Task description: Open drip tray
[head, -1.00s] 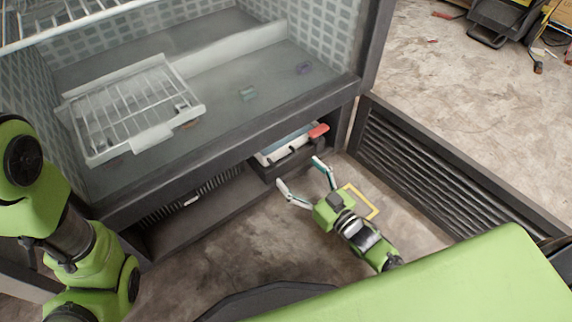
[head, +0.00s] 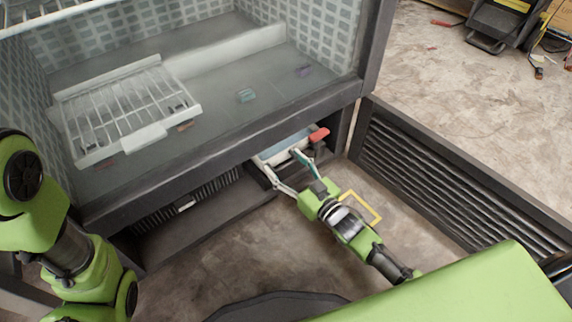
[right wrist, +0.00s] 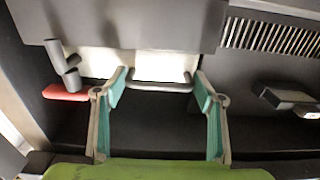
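The drip tray (head: 272,153) is a pale tray under the freezer floor, in the bottom opening at the right; it also shows in the right wrist view (right wrist: 97,62). A dark bar handle (right wrist: 160,86) runs across its front. My right gripper (head: 281,168) is open at the tray's front. In the right wrist view its fingers (right wrist: 158,82) stand on either side of the handle, near its ends; I cannot tell whether they touch it. My left gripper is out of view; only my left arm shows at the left of the head view.
A red lever (head: 319,134) sits right of the tray. A detached louvred panel (head: 440,180) stands on the floor at the right. A yellow square frame (head: 362,207) lies near my right arm. A wire rack (head: 130,108) lies on the freezer floor above.

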